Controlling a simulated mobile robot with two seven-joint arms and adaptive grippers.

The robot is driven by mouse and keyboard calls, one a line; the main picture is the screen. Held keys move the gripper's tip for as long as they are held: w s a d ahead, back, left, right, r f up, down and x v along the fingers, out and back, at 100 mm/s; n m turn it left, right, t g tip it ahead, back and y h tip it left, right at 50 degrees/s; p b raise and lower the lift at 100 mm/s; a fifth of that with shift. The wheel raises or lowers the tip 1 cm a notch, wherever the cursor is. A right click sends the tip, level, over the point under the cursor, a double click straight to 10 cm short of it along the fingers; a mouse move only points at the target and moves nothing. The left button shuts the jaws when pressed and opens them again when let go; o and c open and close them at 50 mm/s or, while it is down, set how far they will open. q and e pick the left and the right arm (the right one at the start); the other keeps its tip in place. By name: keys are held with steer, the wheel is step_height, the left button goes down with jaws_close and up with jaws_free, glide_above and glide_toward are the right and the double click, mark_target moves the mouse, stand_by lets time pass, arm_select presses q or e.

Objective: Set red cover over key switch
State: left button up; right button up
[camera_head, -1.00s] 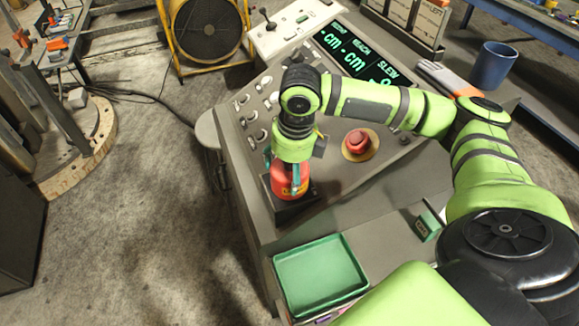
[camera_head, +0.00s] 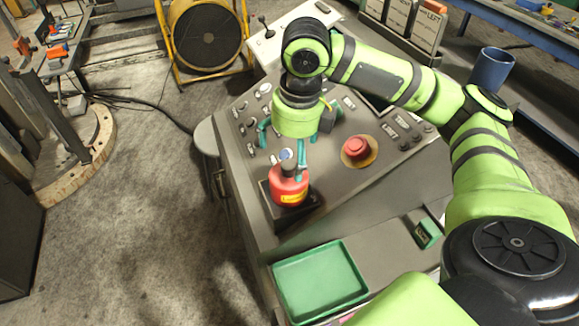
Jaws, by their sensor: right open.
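The red cover (camera_head: 289,188), a rounded red cap with a yellow label, sits upright on the dark square base (camera_head: 267,209) at the console's near left corner. A small blue-and-grey part shows at its top. The key switch itself is not seen and may be hidden under the cover. My right gripper (camera_head: 282,150) is above and behind the cover in the picture. Its teal fingers are spread wide and hold nothing. One finger's tip is close to the cover's top; I cannot tell if they touch. My left gripper is not in view.
A red mushroom button (camera_head: 356,146) on a yellow disc stands right of the gripper. Several small switches line the console panel (camera_head: 325,185). A green tray (camera_head: 318,281) lies in front, with a small green block (camera_head: 427,233) to its right. A blue cup (camera_head: 492,69) stands at the back right.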

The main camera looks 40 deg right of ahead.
steer(key=shift+s+r, duration=0.2)
steer(key=shift+r, duration=1.7)
